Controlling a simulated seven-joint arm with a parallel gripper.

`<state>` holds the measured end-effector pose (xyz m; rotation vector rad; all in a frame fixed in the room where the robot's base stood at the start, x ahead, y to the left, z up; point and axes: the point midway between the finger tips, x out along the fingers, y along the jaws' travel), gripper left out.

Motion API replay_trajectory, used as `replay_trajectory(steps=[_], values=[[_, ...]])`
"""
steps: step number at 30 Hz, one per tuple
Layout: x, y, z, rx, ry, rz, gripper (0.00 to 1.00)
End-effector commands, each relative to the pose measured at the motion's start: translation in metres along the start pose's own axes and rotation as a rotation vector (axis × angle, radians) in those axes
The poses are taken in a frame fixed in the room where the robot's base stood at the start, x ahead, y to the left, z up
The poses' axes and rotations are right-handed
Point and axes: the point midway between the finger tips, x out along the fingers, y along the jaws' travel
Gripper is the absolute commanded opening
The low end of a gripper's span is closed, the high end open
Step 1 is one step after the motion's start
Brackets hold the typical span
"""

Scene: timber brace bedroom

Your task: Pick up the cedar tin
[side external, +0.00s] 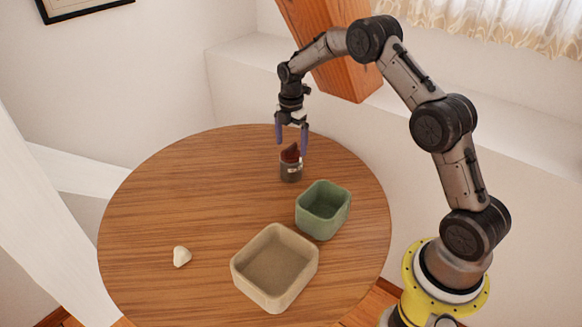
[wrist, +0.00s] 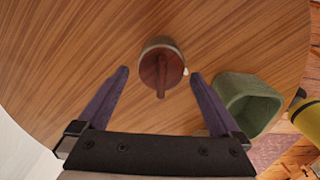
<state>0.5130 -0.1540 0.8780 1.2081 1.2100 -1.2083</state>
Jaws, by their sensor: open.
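The cedar tin (side external: 291,170) is a small dark cylinder with a reddish-brown top and a pale label, upright on the round wooden table. In the wrist view the tin (wrist: 161,68) is seen from above, its round top crossed by a raised bar. My gripper (side external: 291,148) is above the tin, with its fingers pointing down. In the wrist view my gripper (wrist: 160,74) is open, with its two purple fingers apart on either side of the tin's lower part. Nothing is held. I cannot tell whether a finger touches the tin.
A green square bowl (side external: 323,209) stands close to the tin, toward the front right; it also shows in the wrist view (wrist: 247,103). A beige tray (side external: 275,267) and a small white stone-like object (side external: 181,256) are farther forward.

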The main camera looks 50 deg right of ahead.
Motion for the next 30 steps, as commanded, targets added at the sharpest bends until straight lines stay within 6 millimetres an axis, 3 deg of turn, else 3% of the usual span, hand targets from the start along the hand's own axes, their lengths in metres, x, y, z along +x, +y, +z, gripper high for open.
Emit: replay_trajectory(steps=[5,15,24,30], values=[[0.011,-0.001,-0.001,0.0,0.001,-0.002,1.0],[0.054,-0.003,-0.004,0.002,-0.001,-0.001,1.0],[0.058,-0.002,-0.004,0.002,-0.002,0.001,1.0],[0.057,-0.002,-0.004,0.002,-0.002,0.001,0.64]])
